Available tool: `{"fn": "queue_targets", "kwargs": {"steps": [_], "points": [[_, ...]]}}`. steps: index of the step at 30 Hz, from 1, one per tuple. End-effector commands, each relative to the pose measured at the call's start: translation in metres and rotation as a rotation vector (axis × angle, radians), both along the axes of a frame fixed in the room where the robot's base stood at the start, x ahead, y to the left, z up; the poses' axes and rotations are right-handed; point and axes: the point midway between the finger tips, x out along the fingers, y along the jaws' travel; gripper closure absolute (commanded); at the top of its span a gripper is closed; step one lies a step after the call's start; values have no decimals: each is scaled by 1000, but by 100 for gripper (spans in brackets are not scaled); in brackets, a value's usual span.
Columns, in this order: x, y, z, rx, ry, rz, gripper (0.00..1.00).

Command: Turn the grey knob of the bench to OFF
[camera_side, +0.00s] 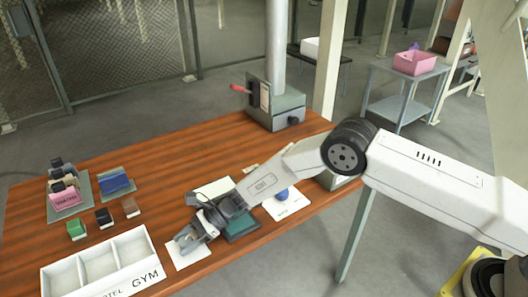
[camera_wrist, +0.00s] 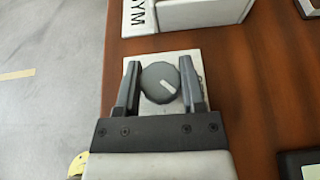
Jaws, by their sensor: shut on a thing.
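The grey knob (camera_wrist: 157,84) is round and dark, with a white pointer mark that points to the lower right in the wrist view. It sits on a pale plate (camera_wrist: 134,72) on the wooden bench; no lettering on the plate is readable. In the side view the plate (camera_side: 177,262) lies near the front edge, and my gripper hides most of the knob. My gripper (camera_wrist: 160,64) has one finger on each side of the knob and is shut on it. It also shows in the side view (camera_side: 186,243).
A white compartment tray (camera_side: 146,283) marked GYM stands left of the plate. Small green (camera_side: 76,230), black and brown blocks lie behind it. A dark green item (camera_side: 243,228) lies beside my wrist. A grey stand with a red lever (camera_side: 241,89) stands at the back.

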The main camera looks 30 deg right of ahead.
Motion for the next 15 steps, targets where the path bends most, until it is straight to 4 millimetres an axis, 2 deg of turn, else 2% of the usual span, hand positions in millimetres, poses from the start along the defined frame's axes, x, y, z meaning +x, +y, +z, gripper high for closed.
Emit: {"fn": "queue_targets", "kwargs": {"steps": [15], "points": [[0, -1, -1, 0, -1, 212, 100]]}}
